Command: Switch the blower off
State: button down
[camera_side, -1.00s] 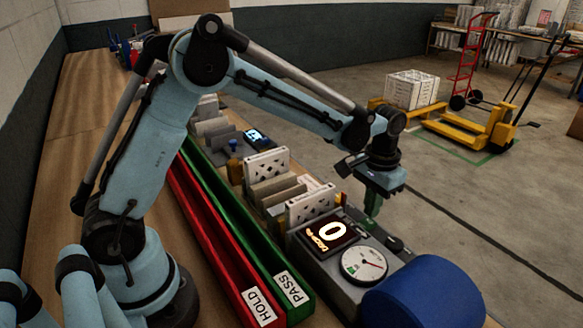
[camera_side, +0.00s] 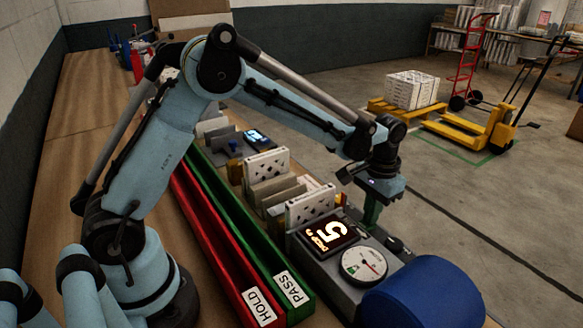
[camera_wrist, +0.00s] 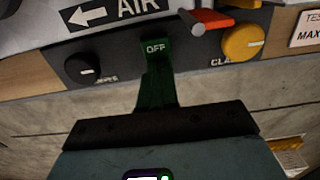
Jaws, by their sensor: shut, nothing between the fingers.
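The blower's off switch is a green piece marked OFF (camera_wrist: 155,47) on the dark panel, in the upper middle of the wrist view. My gripper (camera_side: 372,213) has green fingers, shut and empty, pointing down at the back edge of the grey test unit (camera_side: 320,272). In the wrist view the fingers (camera_wrist: 157,88) reach up to just below the OFF marking; whether they touch it I cannot tell. The blue drum (camera_side: 425,295) is at the unit's near end.
A black knob (camera_wrist: 80,68) lies left of the switch; a red lever (camera_wrist: 212,20) and a yellow knob (camera_wrist: 243,42) lie to its right. White boxed filters (camera_side: 310,205) stand behind the display. The green PASS (camera_side: 240,215) and red HOLD (camera_side: 210,230) troughs run alongside.

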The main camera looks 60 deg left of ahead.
jog(key=shift+f, duration=0.45)
jog(key=shift+s+r, duration=0.15)
jog(key=shift+s, duration=0.55)
notch_tip(320, 180, up, 15)
jog(key=shift+w+t, duration=0.3)
jog(key=shift+w, duration=0.05)
